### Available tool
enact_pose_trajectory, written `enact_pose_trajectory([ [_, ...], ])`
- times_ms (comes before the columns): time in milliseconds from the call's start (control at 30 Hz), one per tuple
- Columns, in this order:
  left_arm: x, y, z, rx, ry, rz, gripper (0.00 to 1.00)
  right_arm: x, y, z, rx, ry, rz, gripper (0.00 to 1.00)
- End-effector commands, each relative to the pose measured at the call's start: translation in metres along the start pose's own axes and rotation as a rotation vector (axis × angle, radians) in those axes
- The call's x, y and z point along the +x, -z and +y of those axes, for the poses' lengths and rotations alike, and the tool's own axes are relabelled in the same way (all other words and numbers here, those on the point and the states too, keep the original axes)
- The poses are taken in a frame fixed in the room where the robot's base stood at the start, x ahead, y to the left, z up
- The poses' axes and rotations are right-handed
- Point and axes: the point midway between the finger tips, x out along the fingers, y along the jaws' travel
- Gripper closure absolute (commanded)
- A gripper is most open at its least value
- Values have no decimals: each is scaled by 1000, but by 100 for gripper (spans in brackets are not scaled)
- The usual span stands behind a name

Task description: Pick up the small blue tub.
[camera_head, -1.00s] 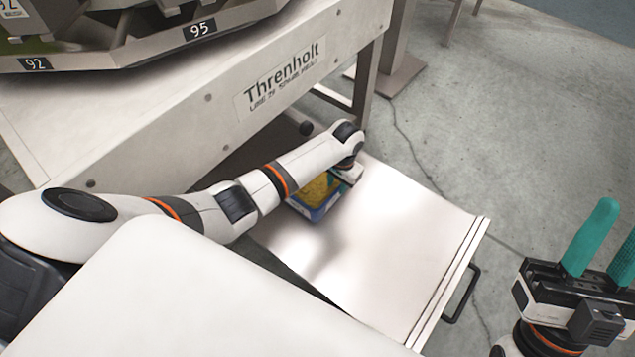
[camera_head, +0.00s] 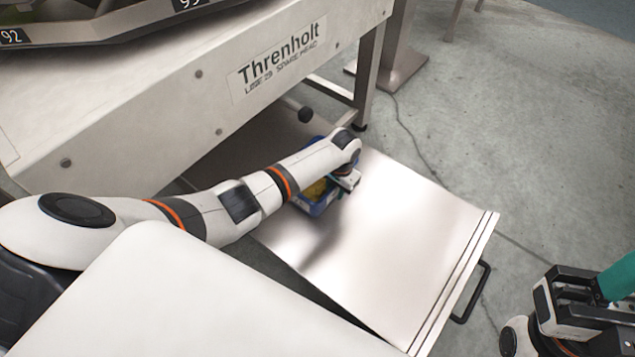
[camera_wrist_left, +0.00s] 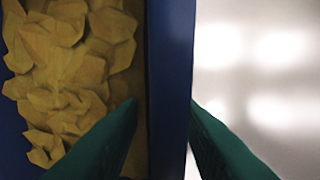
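The small blue tub (camera_head: 314,208) holds yellow chip-like pieces and sits on the bare metal tray, partly hidden by my left arm. In the left wrist view the tub's blue wall (camera_wrist_left: 171,60) runs upright through the middle. My left gripper (camera_wrist_left: 164,104) has its green fingers apart astride this wall, one on the chip side and one outside. A small gap shows at the inner finger; the outer one looks close to or touching the wall. My right gripper (camera_head: 612,284) is at the right edge of the head view, away from the tub, with its fingers cut off.
The metal tray (camera_head: 400,235) has free room right of the tub and a dark handle (camera_head: 472,292) at its edge. A white machine body (camera_head: 150,120) marked "Threnholt" stands behind and left. Concrete floor lies to the right.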

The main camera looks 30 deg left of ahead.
Motion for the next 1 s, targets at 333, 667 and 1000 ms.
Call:
enact_pose_trajectory([
  [333,-1,0,0,0,0,-1,98,1,0,0,0,0,0,67],
  [667,-1,0,0,1,0,-1,100,1,0,0,0,0,0,67],
  [1000,-50,-1,3,1,-1,-4,100,8,-9,0,7,23,56,67],
])
